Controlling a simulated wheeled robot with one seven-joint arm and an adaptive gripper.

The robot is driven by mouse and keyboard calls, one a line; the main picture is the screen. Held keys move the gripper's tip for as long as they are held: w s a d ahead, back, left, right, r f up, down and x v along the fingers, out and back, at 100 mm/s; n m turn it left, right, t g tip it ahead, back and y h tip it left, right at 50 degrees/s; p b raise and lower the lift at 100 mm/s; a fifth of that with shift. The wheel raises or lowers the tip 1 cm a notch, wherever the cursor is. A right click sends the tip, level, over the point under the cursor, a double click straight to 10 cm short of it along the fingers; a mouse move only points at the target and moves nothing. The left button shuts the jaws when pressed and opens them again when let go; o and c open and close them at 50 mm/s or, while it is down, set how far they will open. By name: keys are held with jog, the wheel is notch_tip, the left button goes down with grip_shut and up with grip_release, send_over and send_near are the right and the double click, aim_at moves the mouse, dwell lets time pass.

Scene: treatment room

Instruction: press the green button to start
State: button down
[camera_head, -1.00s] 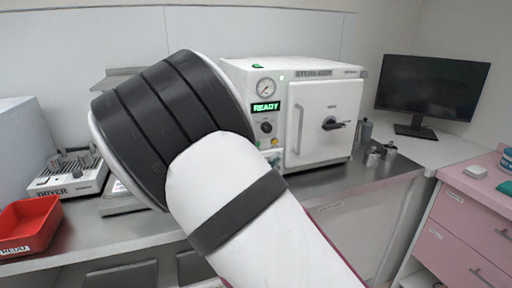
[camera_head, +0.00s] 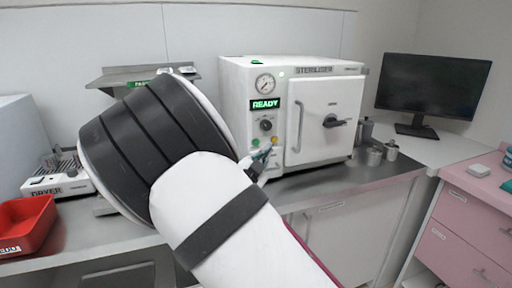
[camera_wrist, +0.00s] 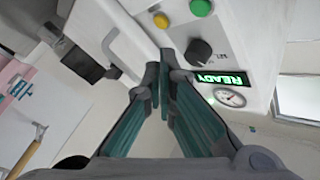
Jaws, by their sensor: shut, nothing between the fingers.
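The white sterilizer (camera_head: 331,149) stands on the counter with its door shut and a lit READY display (camera_head: 265,104). The green button (camera_head: 255,142) is low on its front panel, left of a yellow button (camera_head: 274,140) and below a black knob (camera_head: 266,125). In the wrist view the panel is upside down, with the green button (camera_wrist: 200,7) and yellow button (camera_wrist: 161,20) at the top edge. My gripper (camera_wrist: 164,62) is shut and empty, its tips close together before the panel. In the head view my gripper (camera_head: 264,156) is just below the buttons. I cannot tell any contact.
The door handle (camera_head: 298,127) and latch (camera_head: 334,121) stick out right of the panel. Metal cups (camera_head: 375,155) stand right of the sterilizer. A red bin (camera_head: 25,225), a dryer (camera_head: 57,180) and a shelf (camera_head: 118,80) are at the left. A monitor (camera_head: 433,87) is at the right.

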jog(key=shift+w+a+b, duration=0.2)
jog(key=shift+w+b, duration=0.15)
jog(key=shift+w, duration=0.4)
jog(key=shift+w+a+b, duration=0.2)
jog(key=shift+w+b, duration=0.1)
jog(key=shift+w, duration=0.5)
jog(key=shift+w+a+b, duration=0.2)
jog(key=shift+w+b, duration=0.15)
jog(key=shift+w, duration=0.4)
jog(key=shift+w, duration=0.1)
jog(key=shift+w+a, duration=0.1)
jog(key=shift+w, duration=0.2)
jog(key=shift+w+a+b, duration=0.15)
jog(key=shift+w+b, duration=0.25)
dwell(0.3)
jog(key=shift+s, duration=0.1)
jog(key=shift+s+d+p, duration=0.2)
jog(key=shift+s+p, duration=0.2)
jog(key=shift+s, duration=0.3)
jog(key=shift+s+d+p, duration=0.2)
jog(key=shift+s+p, duration=0.2)
jog(key=shift+s, duration=0.4)
jog(key=shift+s+d+p, duration=0.25)
jog(key=shift+s+p, duration=0.2)
jog(key=shift+s, duration=0.4)
jog(key=shift+s+d+p, duration=0.2)
jog(key=shift+s+p, duration=0.2)
jog(key=shift+s, duration=0.4)
